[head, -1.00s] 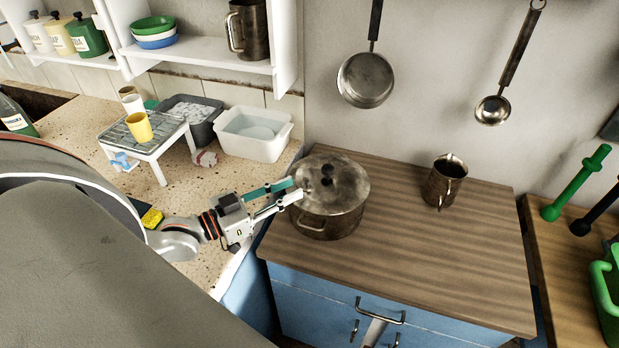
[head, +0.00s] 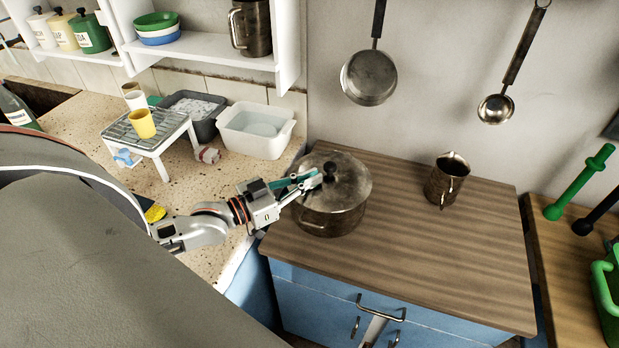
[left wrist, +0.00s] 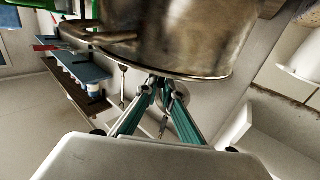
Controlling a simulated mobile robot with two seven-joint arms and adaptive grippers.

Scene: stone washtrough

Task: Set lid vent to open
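A metal pot (head: 332,217) with a lid (head: 350,177) stands at the left end of the wooden worktop. A dark knob (head: 330,168) rises from the lid. My left gripper (head: 316,181) reaches over the lid's left part, its tips just beside the knob. In the left wrist view the gripper's teal fingers (left wrist: 159,80) run together to nearly meeting tips, with nothing clear between them; the pot (left wrist: 190,35) fills the upper middle. The lid vent is not made out; the fingers cover that part of the lid. My right gripper is not in view.
A metal jug (head: 447,180) stands on the worktop, whose right part is clear. A pan (head: 368,77) and a ladle (head: 495,108) hang on the wall. A white basin (head: 257,132) and a rack (head: 150,132) with cups stand on the left counter.

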